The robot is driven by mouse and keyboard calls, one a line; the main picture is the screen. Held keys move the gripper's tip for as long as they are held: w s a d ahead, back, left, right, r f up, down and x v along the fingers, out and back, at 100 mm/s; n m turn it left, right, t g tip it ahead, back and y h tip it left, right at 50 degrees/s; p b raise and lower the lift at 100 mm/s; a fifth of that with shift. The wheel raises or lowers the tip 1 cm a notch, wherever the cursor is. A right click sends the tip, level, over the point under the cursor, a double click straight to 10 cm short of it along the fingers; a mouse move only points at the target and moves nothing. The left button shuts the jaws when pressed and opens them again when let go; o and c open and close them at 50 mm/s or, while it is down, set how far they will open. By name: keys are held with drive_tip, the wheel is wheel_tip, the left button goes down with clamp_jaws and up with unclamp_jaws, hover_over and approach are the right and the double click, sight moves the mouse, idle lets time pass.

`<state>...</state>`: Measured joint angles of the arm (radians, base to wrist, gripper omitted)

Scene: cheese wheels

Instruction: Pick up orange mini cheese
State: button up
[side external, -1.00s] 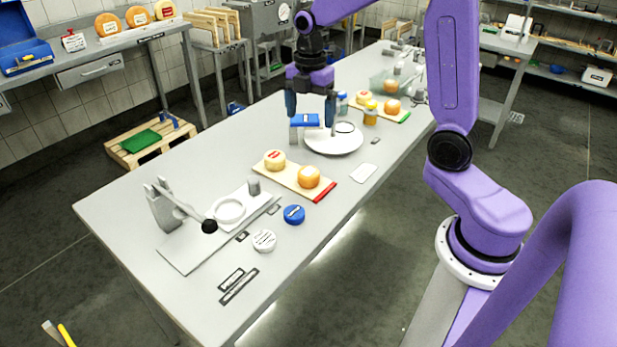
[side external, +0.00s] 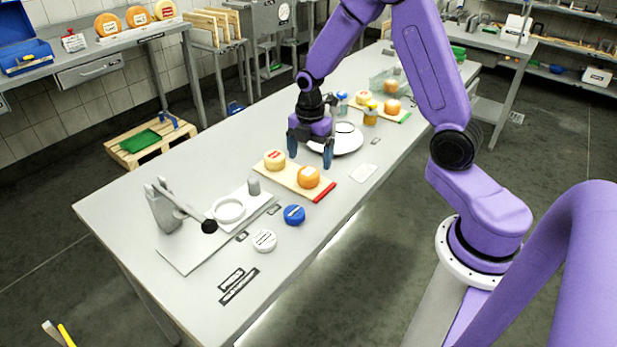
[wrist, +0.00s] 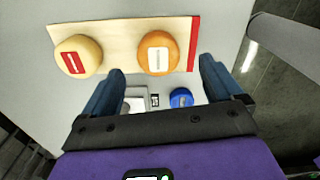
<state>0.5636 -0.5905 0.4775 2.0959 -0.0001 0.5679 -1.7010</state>
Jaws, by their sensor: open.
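An orange mini cheese (side external: 308,178) with a pale label sits on the near wooden board (side external: 292,179), beside the board's red end. It also shows in the wrist view (wrist: 159,53), in line with the gap between the fingers. A paler yellow mini cheese (side external: 274,160) with a red label sits left of it on the same board. A second orange mini cheese (side external: 392,107) sits on a farther board with a green end. My gripper (side external: 310,158) is open and empty, pointing down above the table, just behind and above the near board. It appears apart from the cheeses.
A white plate (side external: 347,143) lies behind my gripper, partly hidden. A blue disc (side external: 294,215) and a white disc (side external: 264,240) lie in front of the near board. A cheese slicer or press with a lever (side external: 165,208) stands to the left.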

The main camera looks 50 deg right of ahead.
sight(308, 171)
drive_tip(key=shift+w+a+f, duration=0.1)
drive_tip(key=shift+a+f, duration=0.05)
drive_tip(key=shift+f, duration=2.35)
drive_tip(key=shift+c, duration=0.2)
drive_tip(key=c, duration=1.2)
drive_tip(key=shift+o, duration=0.2)
drive_tip(key=shift+r, duration=0.15)
